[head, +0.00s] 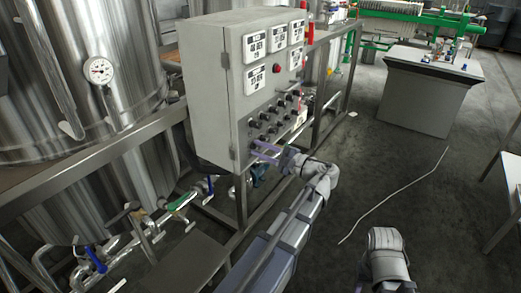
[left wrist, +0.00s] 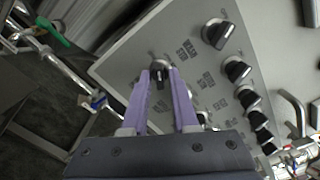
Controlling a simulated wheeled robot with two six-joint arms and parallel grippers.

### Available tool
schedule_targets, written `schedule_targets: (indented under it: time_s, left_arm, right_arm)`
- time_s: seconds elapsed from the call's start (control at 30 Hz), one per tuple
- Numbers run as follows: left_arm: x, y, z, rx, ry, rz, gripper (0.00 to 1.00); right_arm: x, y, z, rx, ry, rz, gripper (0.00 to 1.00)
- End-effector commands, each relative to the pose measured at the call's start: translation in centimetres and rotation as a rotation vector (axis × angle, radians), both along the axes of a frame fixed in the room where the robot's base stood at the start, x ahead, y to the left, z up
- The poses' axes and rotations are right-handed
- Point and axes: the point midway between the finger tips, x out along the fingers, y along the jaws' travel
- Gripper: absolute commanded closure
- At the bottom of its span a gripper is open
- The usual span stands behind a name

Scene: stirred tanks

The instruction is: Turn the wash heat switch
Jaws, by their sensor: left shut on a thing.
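The grey control cabinet (head: 212,100) carries rows of black rotary switches (head: 270,122) low on its front face. My left gripper (head: 257,151) is at the lower near corner of that panel, its purple fingers pointing at the face. In the left wrist view its fingertips (left wrist: 160,72) are shut on a black switch knob (left wrist: 160,68), one on each side of it. I take this to be the wash heat switch, but the labels are too small to read. Part of my right arm shows at the lower right; its gripper is not visible.
Other switch knobs (left wrist: 236,69) stand close to the right of the held one. Steel tanks (head: 95,90) and pipes with valves (head: 185,200) are at the left. A grey bench (head: 428,95) stands at the back right. The floor between is mostly clear, with a thin white line on it.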

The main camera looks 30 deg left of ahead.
Motion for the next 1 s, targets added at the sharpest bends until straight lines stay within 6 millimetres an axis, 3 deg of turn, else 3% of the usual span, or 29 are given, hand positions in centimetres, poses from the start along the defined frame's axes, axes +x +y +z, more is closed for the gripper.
schedule_targets:
  time_s: [0.63, 0.67, 0.7, 0.8, 1.0]
  left_arm:
    - [-0.08, -0.04, -0.09, -0.007, -0.053, 0.001, 1.0]
    - [-0.08, -0.04, -0.09, -0.007, -0.053, 0.001, 0.72]
    - [-0.08, -0.03, -0.08, -0.007, -0.053, 0.001, 0.67]
    - [-0.07, -0.03, -0.07, -0.006, -0.052, 0.0, 0.57]
    - [-0.04, -0.03, -0.04, -0.005, -0.052, 0.001, 0.57]
  right_arm:
    - [0.0, 0.0, -0.02, 0.0, 0.0, 0.0, 0.5]
    - [0.0, 0.0, -0.02, 0.0, 0.0, 0.0, 0.5]
    - [0.0, 0.0, -0.02, 0.0, 0.0, 0.0, 0.5]
    - [0.0, 0.0, -0.02, 0.0, 0.0, 0.0, 0.5]
    - [0.0, 0.0, -0.01, 0.0, 0.0, 0.0, 0.5]
